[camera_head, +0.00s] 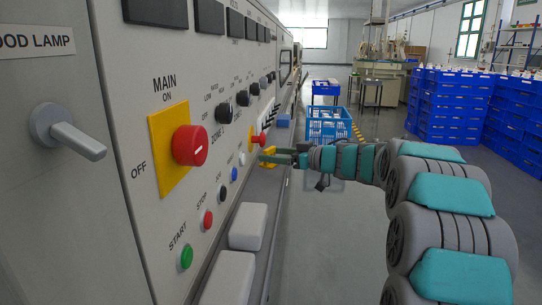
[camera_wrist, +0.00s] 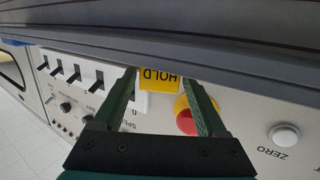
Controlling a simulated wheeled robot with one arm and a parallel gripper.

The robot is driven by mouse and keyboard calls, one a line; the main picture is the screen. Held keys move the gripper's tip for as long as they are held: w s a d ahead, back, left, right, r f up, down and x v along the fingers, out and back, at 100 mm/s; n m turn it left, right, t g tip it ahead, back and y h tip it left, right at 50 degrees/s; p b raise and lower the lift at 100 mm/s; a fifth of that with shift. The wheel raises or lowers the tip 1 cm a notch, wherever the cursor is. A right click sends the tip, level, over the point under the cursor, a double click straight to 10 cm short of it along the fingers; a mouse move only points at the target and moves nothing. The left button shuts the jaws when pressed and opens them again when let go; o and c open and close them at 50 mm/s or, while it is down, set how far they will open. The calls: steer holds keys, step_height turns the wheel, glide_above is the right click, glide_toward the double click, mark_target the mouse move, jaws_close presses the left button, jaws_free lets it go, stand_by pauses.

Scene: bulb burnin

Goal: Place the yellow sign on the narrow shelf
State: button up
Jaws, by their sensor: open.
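The yellow sign (camera_wrist: 160,80), lettered HOLD, shows upside down in the wrist view, between my fingertips and against the edge of the dark grey narrow shelf (camera_wrist: 240,72). My gripper (camera_wrist: 160,82) is open, with one finger on each side of the sign. I cannot tell whether a finger touches it. In the head view the sign is a small yellow patch (camera_head: 268,152) at the end of my gripper (camera_head: 278,156), close to the panel. The narrow shelf (camera_head: 265,262) runs along the foot of the panel. Part of the sign is hidden by my fingers there.
A red button (camera_wrist: 186,120) on a yellow plate and a white ZERO button (camera_wrist: 284,135) are close to my fingers. White blocks (camera_head: 248,226) occupy the near shelf. The panel carries a large red MAIN switch (camera_head: 188,146).

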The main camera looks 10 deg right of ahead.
steer(key=p+v, duration=0.1)
steer(key=v, duration=0.9)
steer(key=shift+s+d, duration=0.2)
